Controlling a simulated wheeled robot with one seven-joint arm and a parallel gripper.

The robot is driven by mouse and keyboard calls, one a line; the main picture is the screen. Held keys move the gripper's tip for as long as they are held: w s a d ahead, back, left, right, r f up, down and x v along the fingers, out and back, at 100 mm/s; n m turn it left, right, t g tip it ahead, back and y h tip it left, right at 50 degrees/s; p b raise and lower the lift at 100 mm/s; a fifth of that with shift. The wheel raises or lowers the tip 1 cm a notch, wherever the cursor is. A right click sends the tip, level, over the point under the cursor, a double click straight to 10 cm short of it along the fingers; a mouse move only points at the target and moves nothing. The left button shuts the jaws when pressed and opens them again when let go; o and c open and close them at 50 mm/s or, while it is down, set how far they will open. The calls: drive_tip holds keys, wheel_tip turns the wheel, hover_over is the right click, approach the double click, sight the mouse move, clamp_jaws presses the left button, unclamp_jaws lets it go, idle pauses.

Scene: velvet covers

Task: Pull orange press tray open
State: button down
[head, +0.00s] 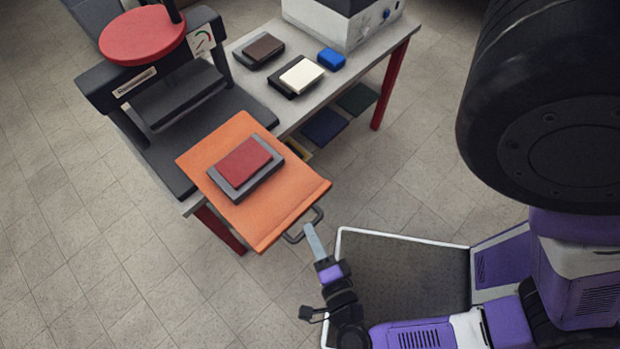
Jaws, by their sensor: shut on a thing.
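The orange press tray (221,151) sticks out from the black press (168,75) over the front edge of the table. A grey block with a dark red cover (244,166) lies on it. The tray's dark looped handle (317,217) is at its near right corner. My gripper (310,233) reaches up from the lower right, with its fingertips at the handle, shut on it. The exact grip on the bar is too small to see clearly.
The grey table (262,89) has red legs. On it are a brown book (263,48), a cream book (301,74), a blue block (331,58) and a white machine (335,22). Open tiled floor lies left of the tray. My own base is at lower right.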

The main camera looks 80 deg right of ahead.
drive_tip(key=c, duration=1.5)
unclamp_jaws()
drive_tip(key=shift+o, duration=0.2)
drive_tip(key=b+v, duration=0.2)
drive_tip(key=v, duration=0.6)
